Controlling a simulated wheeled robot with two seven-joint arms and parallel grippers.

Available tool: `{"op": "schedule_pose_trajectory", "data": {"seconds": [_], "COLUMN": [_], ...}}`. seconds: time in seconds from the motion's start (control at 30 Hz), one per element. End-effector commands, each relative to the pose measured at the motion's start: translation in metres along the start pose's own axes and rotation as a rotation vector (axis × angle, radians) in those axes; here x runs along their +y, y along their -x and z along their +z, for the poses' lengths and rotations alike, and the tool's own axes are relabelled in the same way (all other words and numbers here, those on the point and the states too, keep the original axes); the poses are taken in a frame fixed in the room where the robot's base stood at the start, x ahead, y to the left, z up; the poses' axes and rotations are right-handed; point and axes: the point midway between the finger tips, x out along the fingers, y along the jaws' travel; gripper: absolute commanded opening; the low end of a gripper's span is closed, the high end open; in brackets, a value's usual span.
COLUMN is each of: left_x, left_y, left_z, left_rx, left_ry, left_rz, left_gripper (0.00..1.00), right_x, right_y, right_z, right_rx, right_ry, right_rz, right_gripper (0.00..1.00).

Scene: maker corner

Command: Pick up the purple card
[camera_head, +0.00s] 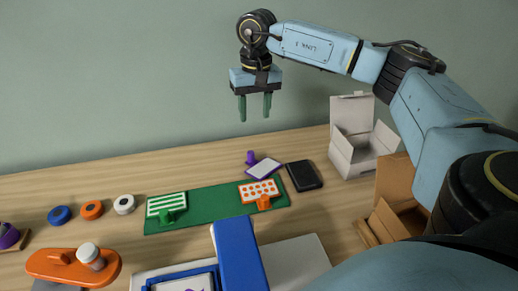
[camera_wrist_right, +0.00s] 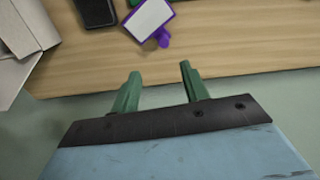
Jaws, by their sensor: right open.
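The purple card (camera_head: 264,169) lies on the wooden table behind the green mat, with a white face, a purple border and a purple knob at its back edge. In the right wrist view the purple card (camera_wrist_right: 150,18) is at the top centre, its knob towards the gripper. My right gripper (camera_head: 254,108) is open and empty, fingers pointing down, well above the table near the wall. In the right wrist view its green fingertips (camera_wrist_right: 159,70) are apart with nothing between them. My left gripper is not in view.
A black flat case (camera_head: 304,176) lies close right of the card. The green mat (camera_head: 213,205) holds a green-striped card and an orange-dotted card. An open white box (camera_head: 352,150) and a cardboard box (camera_head: 394,215) stand right. A blue upright piece (camera_head: 238,255) is in front.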

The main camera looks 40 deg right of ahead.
Motion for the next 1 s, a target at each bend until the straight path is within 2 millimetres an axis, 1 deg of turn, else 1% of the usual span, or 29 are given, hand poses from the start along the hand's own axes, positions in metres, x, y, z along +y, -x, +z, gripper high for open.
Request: {"op": "schedule_pose_trajectory", "data": {"seconds": [0.17,0.3,0.4,0.5,0.67,0.9,1.0], "left_x": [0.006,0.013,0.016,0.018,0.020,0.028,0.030], "left_y": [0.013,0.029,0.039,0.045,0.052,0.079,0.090], "left_z": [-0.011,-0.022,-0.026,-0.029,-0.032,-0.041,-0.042], "left_rx": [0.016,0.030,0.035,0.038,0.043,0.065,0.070], "left_ry": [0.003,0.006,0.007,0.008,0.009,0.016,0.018], "left_rz": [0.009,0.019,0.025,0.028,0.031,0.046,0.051], "left_gripper": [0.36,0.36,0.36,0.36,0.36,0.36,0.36], "right_x": [0.000,0.000,0.000,0.000,-0.002,-0.009,-0.008], "right_y": [-0.028,-0.056,-0.071,-0.079,-0.087,-0.115,-0.127], "right_z": [0.001,0.001,0.001,0.000,0.000,0.001,0.001], "right_rx": [-0.003,-0.003,-0.003,-0.002,-0.001,-0.001,-0.001], "right_ry": [0.000,0.000,0.000,0.000,0.000,0.001,0.000], "right_rz": [0.002,0.002,0.002,0.001,0.001,0.001,0.001], "right_gripper": [0.45,0.45,0.45,0.45,0.45,0.45,0.45]}}
